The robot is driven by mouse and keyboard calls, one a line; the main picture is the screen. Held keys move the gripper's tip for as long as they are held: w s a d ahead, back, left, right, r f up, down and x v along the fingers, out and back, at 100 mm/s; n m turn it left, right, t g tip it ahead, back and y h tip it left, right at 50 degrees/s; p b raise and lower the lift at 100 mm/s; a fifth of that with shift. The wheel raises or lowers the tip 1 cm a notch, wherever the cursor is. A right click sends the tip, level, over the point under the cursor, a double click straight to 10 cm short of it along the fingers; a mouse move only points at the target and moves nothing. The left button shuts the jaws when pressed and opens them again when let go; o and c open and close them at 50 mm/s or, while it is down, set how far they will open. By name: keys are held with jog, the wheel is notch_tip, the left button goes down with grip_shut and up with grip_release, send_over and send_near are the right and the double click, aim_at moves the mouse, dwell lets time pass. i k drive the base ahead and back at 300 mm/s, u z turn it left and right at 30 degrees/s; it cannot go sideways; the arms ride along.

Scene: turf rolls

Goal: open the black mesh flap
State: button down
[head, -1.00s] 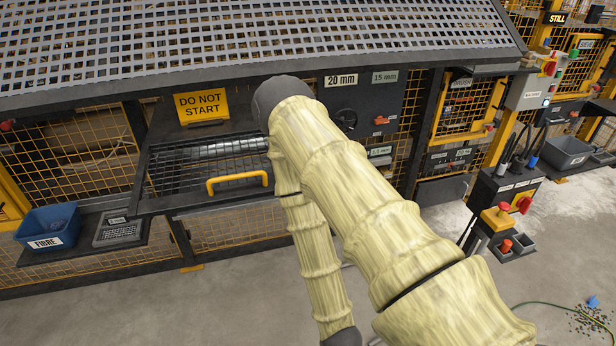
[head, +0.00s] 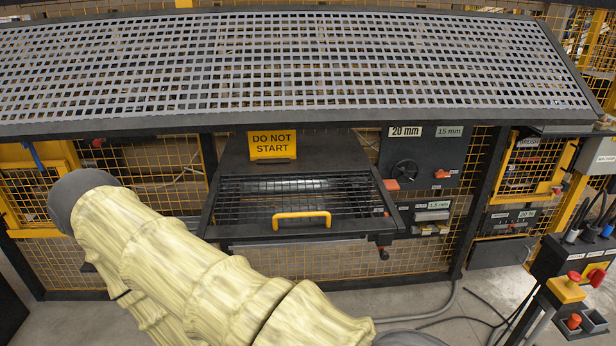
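The black mesh flap (head: 250,208) lies down over a dark opening in the machine front, at the middle of the head view. A yellow bar handle (head: 301,215) is fixed near its front edge. A pale grey roller shows through the mesh. The flap looks shut, and nothing touches it or its handle. My arm, in a pale yellow sleeve, crosses the lower left, to the left of the flap. My gripper is not in view.
A yellow DO NOT START sign (head: 272,145) stands behind the flap. A perforated grey panel (head: 290,65) slopes above it. A control box (head: 424,157) is to its right, and a button stand (head: 566,290) is at the lower right. Cables lie on the floor.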

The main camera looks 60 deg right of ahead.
aim_at(394, 223)
jog(key=u, duration=0.15)
jog(key=k, duration=0.25)
jog(key=z, duration=2.15)
jog(key=i, duration=0.2)
jog(key=u, duration=0.1)
